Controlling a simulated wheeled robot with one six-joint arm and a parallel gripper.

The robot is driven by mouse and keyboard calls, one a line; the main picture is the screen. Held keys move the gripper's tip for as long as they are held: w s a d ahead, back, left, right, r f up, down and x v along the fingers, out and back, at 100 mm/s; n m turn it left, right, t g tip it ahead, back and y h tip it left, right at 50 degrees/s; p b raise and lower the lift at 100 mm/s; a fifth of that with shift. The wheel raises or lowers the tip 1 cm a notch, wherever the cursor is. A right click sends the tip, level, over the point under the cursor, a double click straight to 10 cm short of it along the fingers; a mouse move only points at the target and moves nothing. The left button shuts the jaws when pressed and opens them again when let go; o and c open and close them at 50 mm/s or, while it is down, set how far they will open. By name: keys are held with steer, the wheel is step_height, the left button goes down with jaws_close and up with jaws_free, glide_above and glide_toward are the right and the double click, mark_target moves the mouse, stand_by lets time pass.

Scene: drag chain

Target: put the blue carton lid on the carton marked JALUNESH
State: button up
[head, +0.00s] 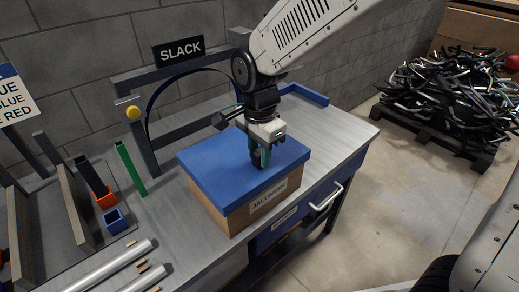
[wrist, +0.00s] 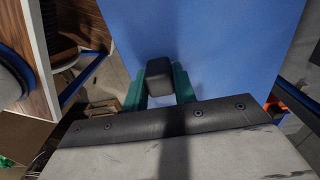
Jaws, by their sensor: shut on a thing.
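The blue carton lid (head: 215,168) sits over the top of the brown carton marked JALUNESH (head: 275,201) on the bench; it looks level and lined up with the carton. I cannot tell whether it is fully pressed down. My gripper (head: 260,158) points down at the middle of the lid. In the wrist view, my gripper's green fingers (wrist: 159,88) are shut on the dark knob (wrist: 159,68) of the blue lid (wrist: 225,45). The carton is hidden under the lid in the wrist view.
The metal bench (head: 340,130) has a blue drawer below with a handle (head: 326,197). A SLACK sign (head: 178,52) on a frame with a dark arc stands behind. Left are a green post (head: 131,168), a blue holder (head: 115,221) and metal tubes (head: 112,267).

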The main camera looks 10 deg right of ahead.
steer(key=shift+f, duration=0.85)
steer(key=o, duration=1.1)
step_height(320, 180, up, 8)
steer(key=shift+f, duration=0.1)
